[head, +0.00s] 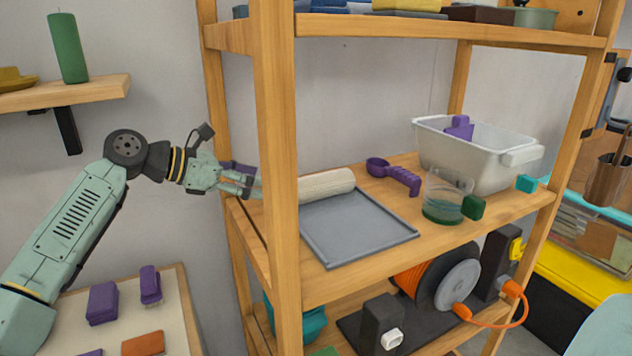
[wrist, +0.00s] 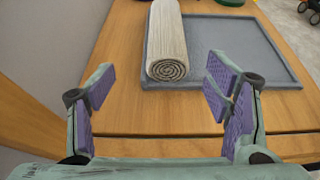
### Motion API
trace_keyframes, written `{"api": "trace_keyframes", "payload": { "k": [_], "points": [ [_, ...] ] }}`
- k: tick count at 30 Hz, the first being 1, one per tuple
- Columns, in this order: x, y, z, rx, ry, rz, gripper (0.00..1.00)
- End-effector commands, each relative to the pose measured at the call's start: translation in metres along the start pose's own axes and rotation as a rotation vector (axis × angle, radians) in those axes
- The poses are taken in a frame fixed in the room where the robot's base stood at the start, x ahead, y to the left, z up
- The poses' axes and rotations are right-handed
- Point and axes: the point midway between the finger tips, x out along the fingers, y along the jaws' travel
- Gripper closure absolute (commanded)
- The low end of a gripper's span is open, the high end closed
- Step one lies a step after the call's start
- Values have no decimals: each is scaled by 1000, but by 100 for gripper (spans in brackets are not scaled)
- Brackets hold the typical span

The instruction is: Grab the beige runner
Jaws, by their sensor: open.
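The beige runner (head: 326,184) is a rolled-up cloth lying along the back left side of a grey tray (head: 357,236) on the middle shelf. In the wrist view its spiral end faces me, and the runner (wrist: 167,40) lies ahead of my gripper, roughly in line with the space between the fingers. My gripper (head: 248,184) is at the left end of the shelf, partly behind the front left post. In the wrist view my gripper (wrist: 160,88) is open and empty, its purple-padded fingers apart and short of the runner.
The shelf's front left post (head: 277,160) stands close to my gripper. On the same shelf are a purple scoop (head: 394,175), a clear cup (head: 447,195) and a white bin (head: 475,160). An upper shelf (head: 430,32) spans above. Bare shelf wood lies before the runner's near end.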

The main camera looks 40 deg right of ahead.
Motion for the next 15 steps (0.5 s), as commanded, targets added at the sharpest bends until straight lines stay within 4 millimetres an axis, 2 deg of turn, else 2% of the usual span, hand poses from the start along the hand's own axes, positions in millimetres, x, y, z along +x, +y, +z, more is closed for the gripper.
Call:
{"api": "trace_keyframes", "payload": {
  "k": [6, 11, 15],
  "points": [
    [34, -1, 1, 0, 2, -3, 28],
    [44, -2, 1, 0, 1, -1, 28],
    [62, -7, 2, -1, 1, -4, 28]
  ]
}}
